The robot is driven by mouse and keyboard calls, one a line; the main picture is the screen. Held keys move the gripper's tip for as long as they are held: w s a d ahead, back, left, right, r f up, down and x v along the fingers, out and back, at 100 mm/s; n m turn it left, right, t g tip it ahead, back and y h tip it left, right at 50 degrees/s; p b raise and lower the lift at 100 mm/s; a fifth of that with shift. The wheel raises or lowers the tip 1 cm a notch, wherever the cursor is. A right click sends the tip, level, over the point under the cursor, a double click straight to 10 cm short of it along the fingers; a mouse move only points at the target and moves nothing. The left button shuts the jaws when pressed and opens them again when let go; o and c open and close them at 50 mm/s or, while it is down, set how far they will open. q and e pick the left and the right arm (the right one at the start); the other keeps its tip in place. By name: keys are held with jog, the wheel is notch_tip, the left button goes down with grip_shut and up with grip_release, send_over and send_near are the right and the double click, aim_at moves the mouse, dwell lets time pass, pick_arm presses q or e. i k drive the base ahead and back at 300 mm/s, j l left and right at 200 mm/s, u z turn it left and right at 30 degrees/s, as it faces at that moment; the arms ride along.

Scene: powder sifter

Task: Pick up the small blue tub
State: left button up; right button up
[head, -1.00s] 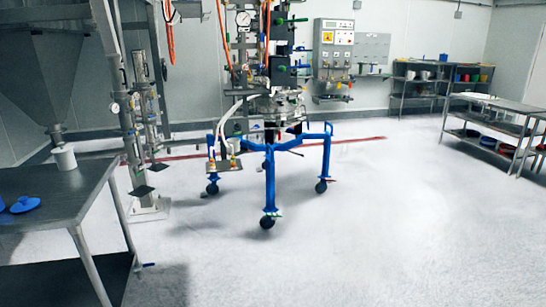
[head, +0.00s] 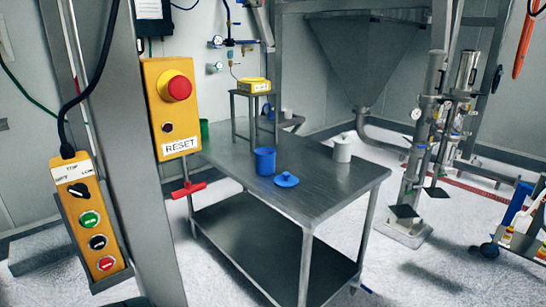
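The small blue tub (head: 265,161) stands upright on the grey metal table (head: 322,201) in the middle of the head view. A round blue lid (head: 287,180) with a knob lies flat on the table just in front and to the right of it. Neither of my grippers shows in the head view. Nothing is touching the tub except the table under it.
A white lidded pot (head: 342,148) stands right of the tub. A small stand with a yellow box (head: 253,86) is behind it. A post with a yellow emergency-stop box (head: 172,108) and a button panel (head: 90,220) is at left.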

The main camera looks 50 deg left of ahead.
aim_at(265, 161)
jog(key=i+u, duration=0.15)
jog(key=i, duration=0.35)
jog(key=i+u, duration=0.2)
jog(key=i, duration=0.3)
jog(key=i+l+u, duration=0.15)
jog(key=i, duration=0.3)
